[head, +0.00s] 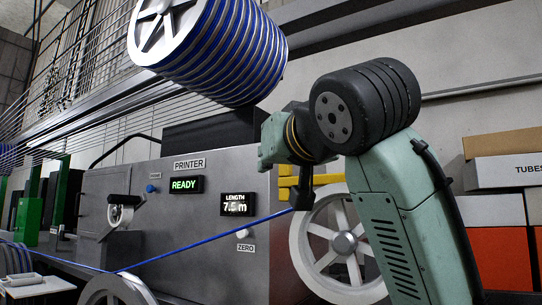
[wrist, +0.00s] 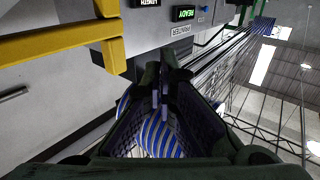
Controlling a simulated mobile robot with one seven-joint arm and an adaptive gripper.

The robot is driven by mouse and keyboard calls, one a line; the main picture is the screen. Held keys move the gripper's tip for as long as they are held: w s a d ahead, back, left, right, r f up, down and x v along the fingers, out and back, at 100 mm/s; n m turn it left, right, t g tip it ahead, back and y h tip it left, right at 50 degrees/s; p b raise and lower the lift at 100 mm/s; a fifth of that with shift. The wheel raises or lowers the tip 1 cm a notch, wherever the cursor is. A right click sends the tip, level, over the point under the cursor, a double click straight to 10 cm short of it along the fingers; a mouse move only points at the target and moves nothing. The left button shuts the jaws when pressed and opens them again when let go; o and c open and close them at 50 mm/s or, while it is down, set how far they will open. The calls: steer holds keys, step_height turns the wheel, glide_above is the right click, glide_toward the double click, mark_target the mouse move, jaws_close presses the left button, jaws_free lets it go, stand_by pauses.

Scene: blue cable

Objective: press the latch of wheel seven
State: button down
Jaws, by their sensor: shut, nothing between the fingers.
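My gripper (head: 302,203) hangs down in front of a yellow bar (head: 327,178), beside the rim of a large grey spoked wheel (head: 345,242). In the wrist view, its dark fingers are together (wrist: 160,88), with nothing seen between them. Blue and white windings (wrist: 158,135) also show behind the fingers in the wrist view. I see no wheel number and cannot make out a latch, so I cannot tell which wheel is seven.
A grey printer cabinet (head: 205,225) has a READY display (head: 185,184), a length display (head: 235,204) and a ZERO button (head: 244,247). A blue cable (head: 205,249) runs slanting across its front. Boxes (head: 505,172) stand at the right. The yellow bar (wrist: 50,45) is close in the wrist view.

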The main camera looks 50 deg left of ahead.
steer(key=shift+w+a+m+t+h+p, duration=0.2)
steer(key=shift+w+a+m+t+h, duration=0.35)
steer(key=shift+w+a+m+t, duration=0.35)
steer(key=shift+w+a+m+t+h+p, duration=0.2)
steer(key=shift+w+a+m+t+h, duration=0.4)
steer(key=shift+w+a+t, duration=0.45)
steer(key=shift+w+d, duration=0.15)
steer(key=shift+w, duration=0.05)
